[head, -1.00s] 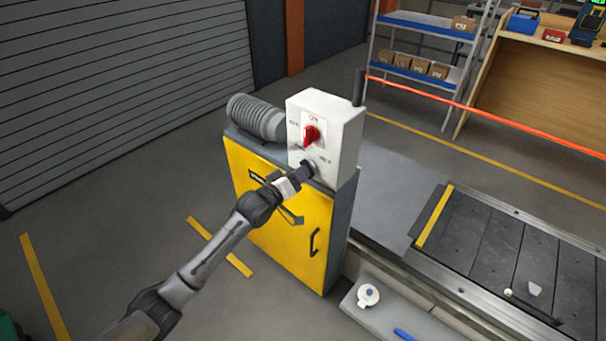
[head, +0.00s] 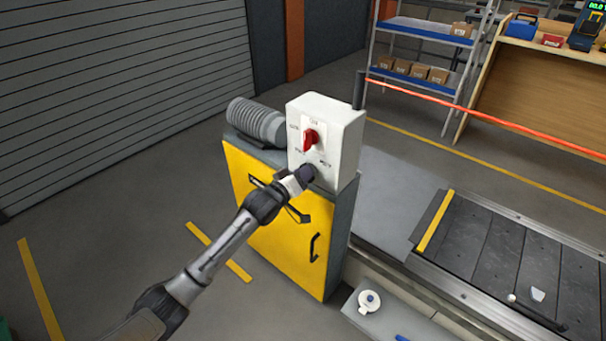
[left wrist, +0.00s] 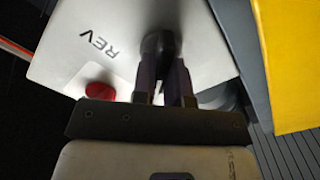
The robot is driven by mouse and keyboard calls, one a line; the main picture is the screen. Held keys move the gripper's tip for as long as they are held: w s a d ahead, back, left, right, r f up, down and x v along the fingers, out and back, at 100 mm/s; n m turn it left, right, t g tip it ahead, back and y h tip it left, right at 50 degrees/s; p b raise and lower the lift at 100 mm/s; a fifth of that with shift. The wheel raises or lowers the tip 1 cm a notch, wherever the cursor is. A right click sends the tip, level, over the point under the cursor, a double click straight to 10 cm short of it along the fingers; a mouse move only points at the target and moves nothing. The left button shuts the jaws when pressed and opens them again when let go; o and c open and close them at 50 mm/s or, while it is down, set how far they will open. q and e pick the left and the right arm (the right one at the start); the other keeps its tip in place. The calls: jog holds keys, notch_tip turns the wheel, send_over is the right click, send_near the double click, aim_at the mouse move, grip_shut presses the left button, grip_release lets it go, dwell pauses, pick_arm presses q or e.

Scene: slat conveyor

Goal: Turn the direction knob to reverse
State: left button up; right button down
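The white control box (head: 343,128) stands on the yellow cabinet, with a red switch (head: 311,139) on its front face. The dark direction knob (left wrist: 158,42) is low on that face; in the head view my gripper mostly covers it. In the left wrist view a "REV" label (left wrist: 98,42) shows on the panel to the knob's left, and the red switch also shows (left wrist: 99,91). My left gripper (head: 305,176) is at the knob, its two fingers (left wrist: 164,72) close together on the knob's grip. Which way the knob points is hidden. My right gripper is out of view.
The yellow cabinet (head: 262,205) carries the box and a grey ribbed motor (head: 256,123). The slat conveyor (head: 490,245) runs off to the right. A low grey ledge (head: 395,322) holds a small white round item (head: 369,301). Floor to the left is clear.

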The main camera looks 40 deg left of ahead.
pick_arm(q)
grip_shut()
